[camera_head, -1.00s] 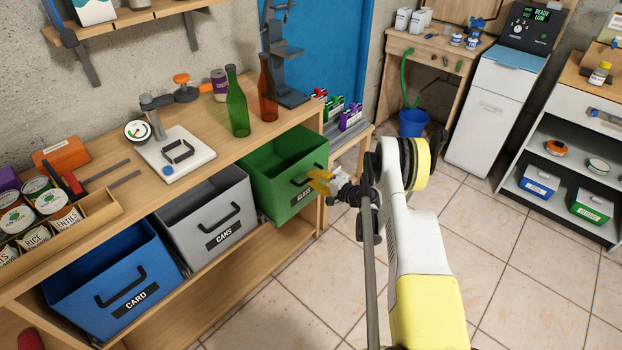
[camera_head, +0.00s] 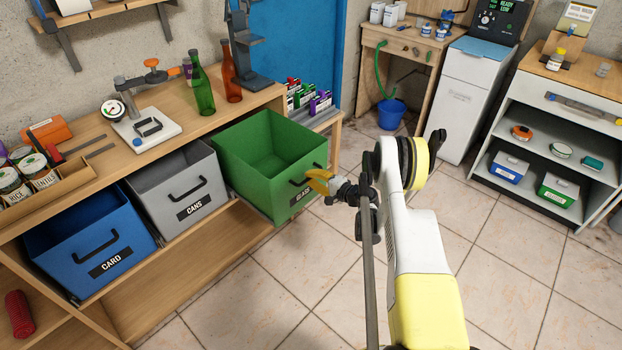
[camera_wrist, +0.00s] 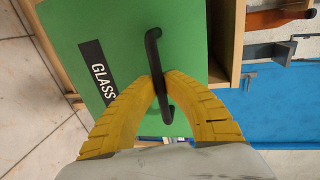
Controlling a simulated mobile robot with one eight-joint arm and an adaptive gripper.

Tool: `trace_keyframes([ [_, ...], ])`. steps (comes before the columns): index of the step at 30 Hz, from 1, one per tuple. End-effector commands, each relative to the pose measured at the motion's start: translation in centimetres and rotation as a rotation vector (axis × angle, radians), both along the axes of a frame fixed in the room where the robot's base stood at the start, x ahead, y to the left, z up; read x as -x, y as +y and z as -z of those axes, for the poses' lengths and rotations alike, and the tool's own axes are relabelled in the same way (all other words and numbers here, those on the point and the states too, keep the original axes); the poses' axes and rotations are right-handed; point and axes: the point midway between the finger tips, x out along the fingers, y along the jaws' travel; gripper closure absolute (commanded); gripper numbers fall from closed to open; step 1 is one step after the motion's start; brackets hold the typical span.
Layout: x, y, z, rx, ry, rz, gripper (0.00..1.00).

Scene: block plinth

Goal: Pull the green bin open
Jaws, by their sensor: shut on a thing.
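The green bin (camera_head: 262,160), labelled GLASS, stands out from the bench front in the head view, and its empty inside shows. Its front face (camera_wrist: 120,40) and black handle (camera_wrist: 154,60) fill much of the wrist view. My gripper (camera_head: 318,182) is at the bin's front in the head view. In the wrist view its yellow fingers (camera_wrist: 160,90) are shut around the middle of the black handle. The fingers partly hide the handle and the label.
A grey CANS bin (camera_head: 180,190) and a blue CARD bin (camera_head: 92,240) sit left of the green bin. Green and brown bottles (camera_head: 202,90) stand on the wooden bench (camera_head: 250,103). Tiled floor (camera_head: 290,300) in front is clear.

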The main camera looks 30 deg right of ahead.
Motion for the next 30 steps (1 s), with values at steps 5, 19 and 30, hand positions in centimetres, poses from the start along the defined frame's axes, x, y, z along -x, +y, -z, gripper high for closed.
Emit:
trace_keyframes([
  [5, 0.0, 0.0, -0.1, -0.002, -0.001, 0.001, 0.72],
  [19, 0.0, 0.0, -1.5, -0.001, -0.001, 0.001, 0.66],
  [30, -0.1, 0.0, -8.6, -0.002, -0.001, 0.001, 0.66],
])
